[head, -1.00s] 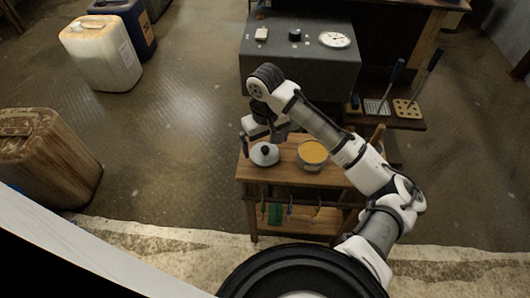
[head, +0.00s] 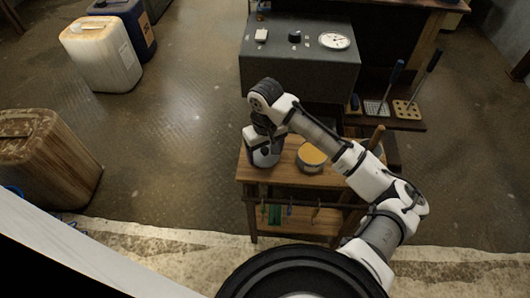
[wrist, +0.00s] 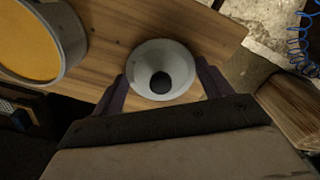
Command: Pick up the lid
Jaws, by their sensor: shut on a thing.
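The lid (wrist: 166,55) is a pale round disc with a dark knob (wrist: 160,83), in the middle of the wrist view over the wooden table top. My gripper (wrist: 162,76) has one dark finger on each side of it and is shut on the lid. In the head view my gripper (head: 264,157) is low at the left end of the table, and the lid is hidden beneath it. I cannot tell whether the lid touches the table.
A round pot with orange-yellow contents (head: 311,157) stands right of my gripper on the small wooden table (head: 285,176). A grey box with a dial (head: 300,66) stands behind. Racked tools (head: 392,85) are at the back right.

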